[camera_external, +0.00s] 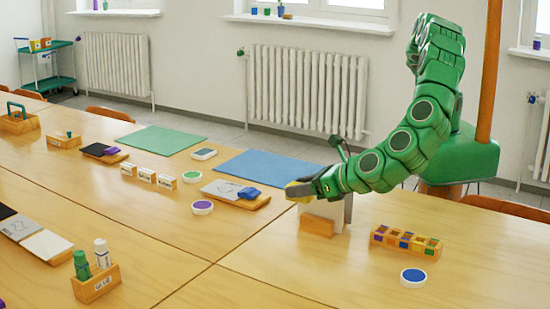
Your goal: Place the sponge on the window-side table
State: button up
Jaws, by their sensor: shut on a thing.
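The row of tables closer to the windows (225,230) runs from the far left to the right. A seam separates it from the nearer tables (130,237).
A blue mat (265,166) and a green mat (161,140) lie along the far edge. A sketch board with a blue item (249,194) lies left of my gripper. A paint box (406,241) and a blue round pot (413,277) stand right. Bare wood shows at front centre.

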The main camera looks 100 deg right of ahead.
jog(key=shift+s+d+r, duration=0.4)
jog(key=shift+s+d, duration=0.1)
jog(key=shift+s, duration=0.2)
jog(key=shift+s+d+r, duration=0.35)
jog(key=shift+s+d, duration=0.1)
jog(key=shift+s, duration=0.2)
